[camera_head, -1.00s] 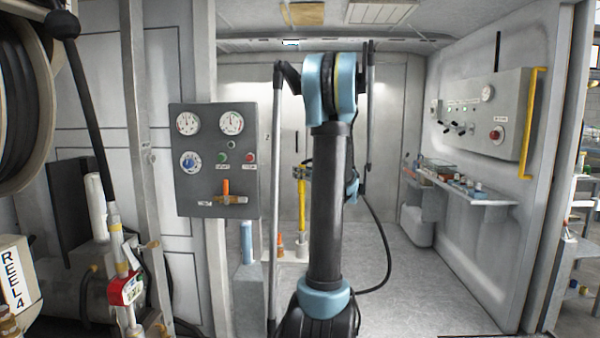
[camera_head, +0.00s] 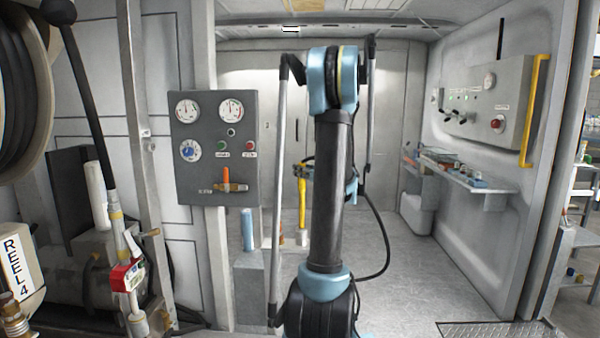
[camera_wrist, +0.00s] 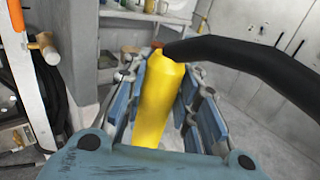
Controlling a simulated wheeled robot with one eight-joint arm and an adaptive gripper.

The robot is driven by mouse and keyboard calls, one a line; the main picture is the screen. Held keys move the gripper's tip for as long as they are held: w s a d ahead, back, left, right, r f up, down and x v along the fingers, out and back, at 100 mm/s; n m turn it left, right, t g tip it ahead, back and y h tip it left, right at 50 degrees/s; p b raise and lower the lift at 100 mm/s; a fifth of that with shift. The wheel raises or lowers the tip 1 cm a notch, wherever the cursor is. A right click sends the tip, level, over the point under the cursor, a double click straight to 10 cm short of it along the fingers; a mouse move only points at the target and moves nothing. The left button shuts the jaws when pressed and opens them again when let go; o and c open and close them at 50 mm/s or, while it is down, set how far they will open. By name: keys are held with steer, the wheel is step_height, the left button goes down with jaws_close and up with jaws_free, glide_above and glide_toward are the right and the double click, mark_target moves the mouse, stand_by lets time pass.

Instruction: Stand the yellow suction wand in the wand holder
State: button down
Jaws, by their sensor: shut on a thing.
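The yellow suction wand (camera_head: 302,200) hangs close to upright in the head view, left of my dark arm column. My gripper (camera_wrist: 168,88) is shut around the wand in the wrist view, where its yellow body (camera_wrist: 158,105) lies between the blue finger pads. A thick black hose (camera_wrist: 245,55) runs from the wand's end to the right. In the head view the gripper is small and partly hidden by my arm. A pale upright piece (camera_head: 302,236) shows at the wand's lower end; I cannot tell whether it is the holder or whether they touch.
A grey gauge panel (camera_head: 214,148) stands on the left, with a light-blue cylinder (camera_head: 247,230) below it. An orange cone (camera_head: 281,236) is near the wand's foot. A shelf (camera_head: 465,178) and control box (camera_head: 490,112) line the right wall. Floor (camera_head: 415,270) to the right is clear.

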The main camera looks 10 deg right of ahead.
steer(key=shift+s+f, duration=0.1)
steer(key=shift+f, duration=0.2)
stand_by(0.7)
steer(key=c, duration=1.2)
jaws_free()
steer(key=v, duration=1.1)
steer(key=shift+s+d+f, duration=0.1)
steer(key=shift+s+d, duration=0.1)
steer(key=shift+s, duration=0.1)
steer(key=s+a+f+n+g+h, duration=0.1)
steer(key=s+a+f+n+g, duration=0.35)
steer(key=s+a+n, duration=0.4)
steer(key=s+a+f+n+g+h, duration=0.1)
steer(key=s+a+f+n+g, duration=0.4)
steer(key=a, duration=0.7)
steer(key=s+f+n+g+h, duration=0.1)
steer(key=s+f+n+h, duration=0.1)
steer(key=s+n, duration=0.3)
steer(key=s+d+f+n+g+h, duration=0.1)
steer(key=s+f+n, duration=0.3)
steer(key=s, duration=0.6)
steer(key=s+d+f+n+g+h, duration=0.1)
steer(key=s+f+n+g+h, duration=0.1)
steer(key=s+f+n+h, duration=0.2)
steer(key=shift+s+d+n, duration=0.2)
steer(key=shift+s+n, duration=1.65)
steer(key=shift+s, duration=0.1)
